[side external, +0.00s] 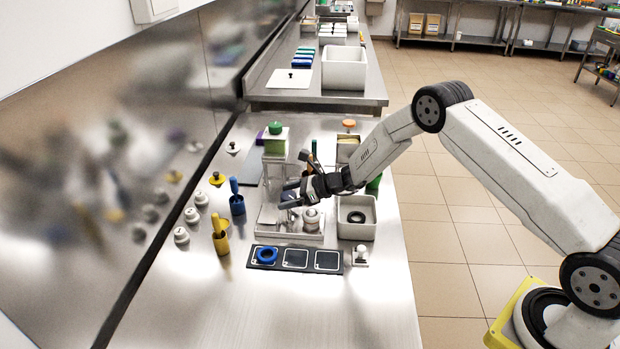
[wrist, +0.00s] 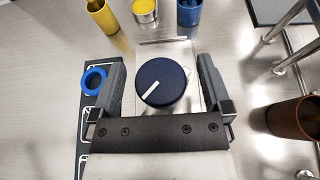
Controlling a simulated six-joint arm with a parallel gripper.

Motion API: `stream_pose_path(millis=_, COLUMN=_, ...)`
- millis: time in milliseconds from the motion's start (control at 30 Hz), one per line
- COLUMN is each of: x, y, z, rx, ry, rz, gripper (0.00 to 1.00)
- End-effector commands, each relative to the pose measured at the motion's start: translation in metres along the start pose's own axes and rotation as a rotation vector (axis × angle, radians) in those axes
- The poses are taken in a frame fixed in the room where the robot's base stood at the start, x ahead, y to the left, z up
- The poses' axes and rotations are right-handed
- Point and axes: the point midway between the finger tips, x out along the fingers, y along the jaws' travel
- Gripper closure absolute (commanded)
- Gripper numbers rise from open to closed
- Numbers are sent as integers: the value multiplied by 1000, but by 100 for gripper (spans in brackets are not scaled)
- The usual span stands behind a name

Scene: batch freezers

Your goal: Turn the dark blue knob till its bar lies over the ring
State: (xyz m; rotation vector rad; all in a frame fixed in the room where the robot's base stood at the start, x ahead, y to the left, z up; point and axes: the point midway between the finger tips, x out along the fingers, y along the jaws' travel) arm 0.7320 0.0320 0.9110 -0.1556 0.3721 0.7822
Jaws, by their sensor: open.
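The dark blue knob (wrist: 165,75) is round, with a white bar from near its middle to its lower-left edge in the wrist view. It sits on a pale metal plate (wrist: 190,104). A faint pale mark shows on the plate just right of the knob; I cannot tell whether it is the ring. My gripper (wrist: 162,64) is open, one finger on each side of the knob, with visible gaps. In the side view my gripper (side external: 286,194) is low over the bench, and I cannot make out the knob there.
A dark panel (side external: 295,258) with square outlines carries a loose blue ring (side external: 266,255). Yellow (side external: 220,241) and blue (side external: 237,205) holders stand to the left. A grey bin (side external: 344,230) stands to the right. A brown cup (wrist: 291,118) is right of my gripper. The front bench is clear.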

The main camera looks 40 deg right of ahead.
Motion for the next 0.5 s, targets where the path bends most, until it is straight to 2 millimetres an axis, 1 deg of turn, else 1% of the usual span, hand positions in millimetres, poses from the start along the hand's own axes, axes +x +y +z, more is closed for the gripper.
stream_pose_path(millis=100, x=0, y=0, z=0, rx=0, ry=0, rz=0, gripper=1)
stream_pose_path(millis=167, x=0, y=0, z=0, rx=0, ry=0, rz=0, gripper=20)
stream_pose_path(millis=200, x=0, y=0, z=0, rx=0, ry=0, rz=0, gripper=33)
stream_pose_path(millis=267, x=0, y=0, z=0, rx=0, ry=0, rz=0, gripper=52)
stream_pose_path(millis=300, x=0, y=0, z=0, rx=0, ry=0, rz=0, gripper=64)
stream_pose_path(millis=367, x=0, y=0, z=0, rx=0, ry=0, rz=0, gripper=83)
stream_pose_path(millis=400, x=0, y=0, z=0, rx=0, ry=0, rz=0, gripper=95)
stream_pose_path(millis=500, x=0, y=0, z=0, rx=-1, ry=0, rz=1, gripper=95)
